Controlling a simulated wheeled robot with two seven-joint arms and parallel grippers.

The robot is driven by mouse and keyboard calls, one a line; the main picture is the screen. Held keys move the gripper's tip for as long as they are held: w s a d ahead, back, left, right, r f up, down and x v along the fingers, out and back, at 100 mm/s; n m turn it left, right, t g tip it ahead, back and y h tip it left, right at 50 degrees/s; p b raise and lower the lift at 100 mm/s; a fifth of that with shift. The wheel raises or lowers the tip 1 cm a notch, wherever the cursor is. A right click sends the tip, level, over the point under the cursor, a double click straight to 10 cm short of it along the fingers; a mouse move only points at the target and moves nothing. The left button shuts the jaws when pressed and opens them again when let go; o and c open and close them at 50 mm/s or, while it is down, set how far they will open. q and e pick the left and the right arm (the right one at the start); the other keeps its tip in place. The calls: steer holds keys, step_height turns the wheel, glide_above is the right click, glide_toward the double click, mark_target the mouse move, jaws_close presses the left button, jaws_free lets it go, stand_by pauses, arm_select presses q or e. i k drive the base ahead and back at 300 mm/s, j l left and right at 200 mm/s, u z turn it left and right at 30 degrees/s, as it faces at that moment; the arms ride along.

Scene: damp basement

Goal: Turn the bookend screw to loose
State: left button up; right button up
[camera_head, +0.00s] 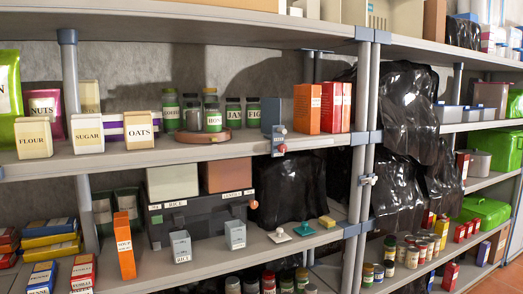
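A blue-grey upright bookend (272,113) stands at the front edge of the middle shelf, left of two orange-red boxes. A small clamp (278,142) below it grips the shelf's front edge. A small reddish knob (282,149) on this clamp looks like the screw, and a paler round piece sits just above it. The parts are too small to tell how far the screw is turned. Neither of my grippers is in view.
The middle shelf (190,157) also holds a round wooden tray (203,136) with jars, and labelled flour, sugar and oats boxes. A grey post (362,150) with another small clamp (368,179) stands to the right. Black plastic bags (408,110) hang beyond it.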

mark_target(282, 148)
steer(key=i+l+u, duration=0.15)
steer(key=u, duration=0.15)
steer(key=i+l+u, duration=0.1)
steer(key=l+u, duration=0.5)
steer(key=i+l, duration=0.1)
steer(key=l, duration=0.55)
steer(key=i+l+u, duration=0.15)
steer(key=l, duration=1.2)
steer(key=i+l+u, duration=0.1)
steer(key=l, duration=0.6)
